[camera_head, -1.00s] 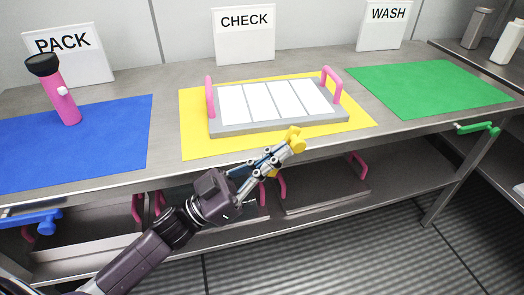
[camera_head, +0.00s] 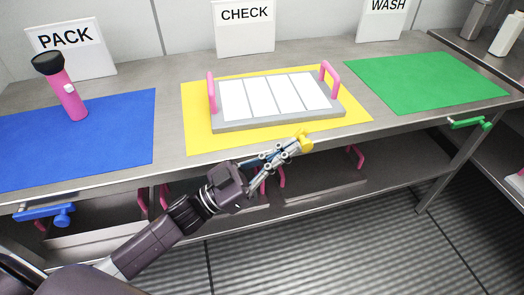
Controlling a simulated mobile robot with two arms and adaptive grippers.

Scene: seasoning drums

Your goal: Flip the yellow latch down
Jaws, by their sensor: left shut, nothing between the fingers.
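The yellow latch (camera_head: 305,142) is at the front edge of the table, below the yellow mat (camera_head: 188,120). Its knob end shows just past my left gripper's fingertips; much of the rest is hidden behind the gripper. My left gripper (camera_head: 291,147) is shut and holds nothing. Its fingertips point up and right and overlap the latch in the picture; I cannot tell whether they touch. My right gripper is not in view.
A grey tray (camera_head: 285,121) with pink handles stands on the yellow mat. A blue latch (camera_head: 48,213) and a green latch (camera_head: 468,123) sit on the front edge to either side. Several pink-handled trays are on the shelf below. A pink bottle (camera_head: 71,100) stands on the blue mat (camera_head: 125,130).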

